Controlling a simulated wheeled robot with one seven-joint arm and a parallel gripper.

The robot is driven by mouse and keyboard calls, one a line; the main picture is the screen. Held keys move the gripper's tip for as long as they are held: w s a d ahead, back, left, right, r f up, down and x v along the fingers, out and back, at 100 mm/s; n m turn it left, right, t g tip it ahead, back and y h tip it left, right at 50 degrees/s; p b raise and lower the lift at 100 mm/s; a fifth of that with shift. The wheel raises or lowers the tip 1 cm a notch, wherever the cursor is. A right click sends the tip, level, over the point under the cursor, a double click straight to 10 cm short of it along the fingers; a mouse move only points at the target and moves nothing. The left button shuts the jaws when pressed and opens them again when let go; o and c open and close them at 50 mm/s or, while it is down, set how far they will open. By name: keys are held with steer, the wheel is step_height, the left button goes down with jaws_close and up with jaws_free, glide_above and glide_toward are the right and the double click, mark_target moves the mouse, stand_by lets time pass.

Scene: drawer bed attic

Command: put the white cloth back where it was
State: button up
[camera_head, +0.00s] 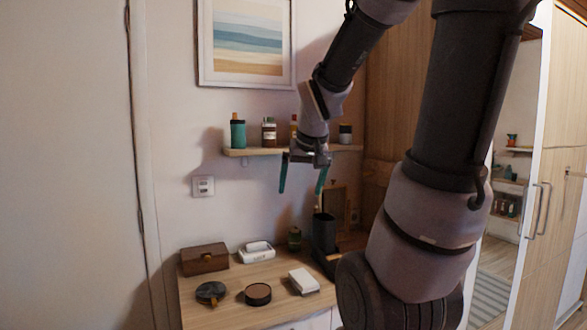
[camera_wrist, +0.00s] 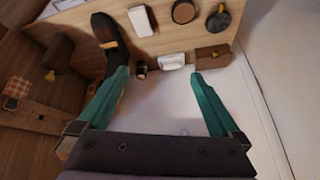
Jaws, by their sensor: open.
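A white folded, block-like thing (camera_head: 303,281), which may be the white cloth, lies on the wooden tabletop (camera_head: 230,302) near its front right. In the wrist view it is at the top (camera_wrist: 142,21). A second white piece (camera_head: 257,246) rests in a small white tray (camera_head: 256,256) at the back of the tabletop; I cannot tell for sure which is cloth. The tray also shows in the wrist view (camera_wrist: 172,62). My gripper (camera_head: 302,178) is open and empty, with teal fingers pointing down, high above the tabletop and in front of the wall shelf.
A brown box (camera_head: 205,259), a black round lidded thing (camera_head: 211,293), a round brown-topped thing (camera_head: 258,294), a small bottle (camera_head: 294,238) and a dark tall container (camera_head: 324,233) stand on the tabletop. A shelf (camera_head: 250,151) with bottles is behind my gripper.

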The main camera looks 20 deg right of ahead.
steer(key=s+a+r+y, duration=0.1)
steer(key=s+a+r, duration=0.2)
steer(key=s, duration=0.2)
steer(key=s+a+r+t+y, duration=0.1)
steer(key=s+a+r+y, duration=0.1)
steer(key=s, duration=0.3)
steer(key=shift+a+r+m, duration=0.4)
steer(key=shift+a+r, duration=0.2)
steer(key=shift+a, duration=0.15)
